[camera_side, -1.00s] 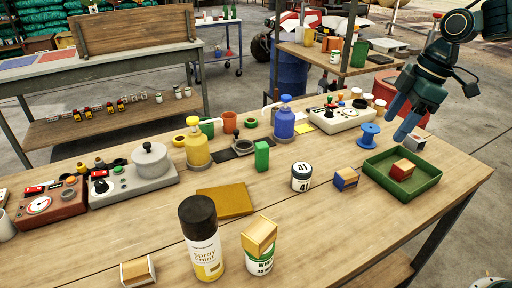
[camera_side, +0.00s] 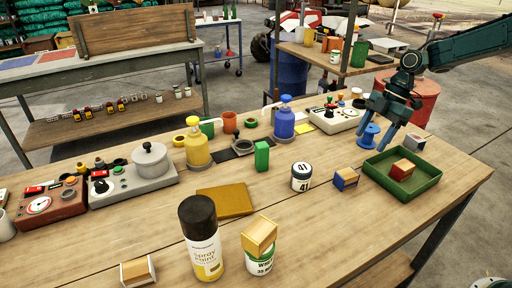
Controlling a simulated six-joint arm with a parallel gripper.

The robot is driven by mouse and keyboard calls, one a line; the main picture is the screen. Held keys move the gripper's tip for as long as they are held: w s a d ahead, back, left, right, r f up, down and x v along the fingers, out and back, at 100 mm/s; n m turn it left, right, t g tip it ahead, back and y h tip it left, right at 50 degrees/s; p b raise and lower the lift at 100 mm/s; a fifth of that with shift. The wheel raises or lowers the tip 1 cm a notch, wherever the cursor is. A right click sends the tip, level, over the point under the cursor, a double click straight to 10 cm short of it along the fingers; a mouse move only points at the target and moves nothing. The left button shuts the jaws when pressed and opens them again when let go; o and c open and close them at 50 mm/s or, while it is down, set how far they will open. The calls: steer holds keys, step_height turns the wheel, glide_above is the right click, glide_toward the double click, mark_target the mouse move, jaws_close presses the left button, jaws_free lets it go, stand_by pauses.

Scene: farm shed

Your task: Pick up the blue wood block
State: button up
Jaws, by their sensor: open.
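The blue wood block (camera_side: 345,179) has blue sides and a bare-wood top. It sits on the table between the white jar marked 41 (camera_side: 301,177) and the green tray (camera_side: 421,187). My gripper (camera_side: 380,136) is open and empty, pointing down above the back edge of the green tray. It is behind and to the right of the blue block, higher than it and apart from it. The gripper partly covers the blue spool (camera_side: 368,138).
A red wood block (camera_side: 402,170) lies in the green tray. A green block (camera_side: 262,156), a blue bottle (camera_side: 284,122) and a control box (camera_side: 334,118) stand further back. A spray can (camera_side: 202,238) and a block-topped can (camera_side: 261,258) stand in front. The table around the blue block's front is clear.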

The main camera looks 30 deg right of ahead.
mark_target(348, 173)
steer(key=x, duration=0.8)
steer(key=shift+f, duration=0.15)
steer(key=shift+a+f, duration=0.1)
steer(key=shift+f, duration=0.05)
steer(key=shift+x, duration=2.6)
steer(key=shift+w, duration=0.15)
steer(key=shift+c, duration=0.4)
steer(key=c, duration=1)
